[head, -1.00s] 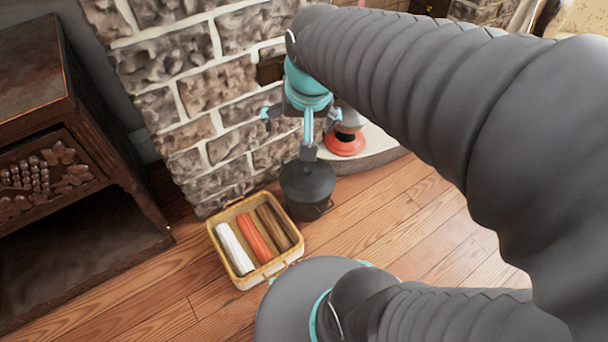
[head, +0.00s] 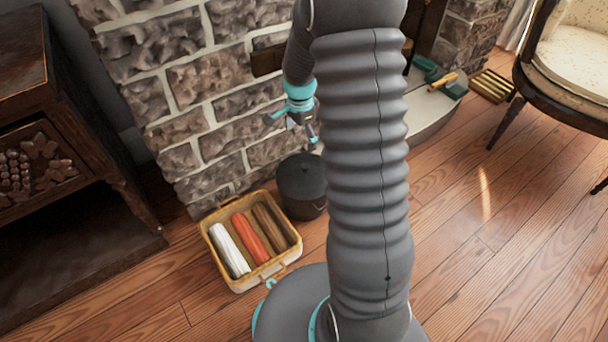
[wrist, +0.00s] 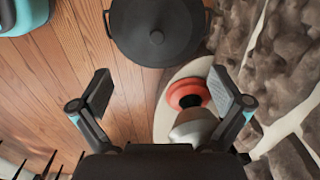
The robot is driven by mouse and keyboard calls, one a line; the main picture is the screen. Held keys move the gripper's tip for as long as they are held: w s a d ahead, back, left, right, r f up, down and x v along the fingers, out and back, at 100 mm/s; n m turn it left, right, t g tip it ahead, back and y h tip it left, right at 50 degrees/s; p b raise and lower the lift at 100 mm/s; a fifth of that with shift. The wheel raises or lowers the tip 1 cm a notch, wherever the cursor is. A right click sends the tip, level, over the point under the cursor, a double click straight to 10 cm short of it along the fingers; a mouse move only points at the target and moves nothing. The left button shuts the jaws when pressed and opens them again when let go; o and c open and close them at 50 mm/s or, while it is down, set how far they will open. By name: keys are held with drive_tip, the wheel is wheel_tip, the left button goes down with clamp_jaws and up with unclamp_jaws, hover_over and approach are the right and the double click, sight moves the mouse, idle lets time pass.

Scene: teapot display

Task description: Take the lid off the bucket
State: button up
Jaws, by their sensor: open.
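The black bucket (head: 310,208) stands on the wooden floor against the stone wall. Its round dark lid (head: 302,172) lies on top. In the wrist view my gripper (wrist: 160,88) lies below the knob in the picture. My arm hides what is right of the bucket in the head view.
A yellow basket (head: 285,262) with white, orange and brown rolls stands left of the bucket. The stone wall (head: 205,85) is close behind. A red and grey object (wrist: 186,94) stands on the pale hearth beside the bucket. A dark cabinet (head: 80,240) is left.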

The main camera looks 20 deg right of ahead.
drive_tip(key=b, duration=0.1)
approach(305, 166)
drive_tip(key=f, duration=0.2)
drive_tip(key=a+f, duration=0.1)
drive_tip(key=f, duration=0.2)
drive_tip(key=shift+w+f, duration=0.2)
drive_tip(key=shift+f, duration=0.1)
drive_tip(key=shift+s+d+f+b, duration=0.15)
drive_tip(key=shift+f+b, duration=0.1)
drive_tip(key=shift+f, duration=0.6)
drive_tip(key=shift+w+d+f+b, duration=0.1)
drive_tip(key=shift+d+f+b, duration=0.15)
drive_tip(key=shift+f, duration=0.65)
drive_tip(key=shift+s+d+f+b, duration=0.1)
drive_tip(key=shift+f+b, duration=0.15)
drive_tip(key=shift+f, duration=0.6)
drive_tip(key=c, duration=1.8)
drive_tip(key=shift+c, duration=0.2)
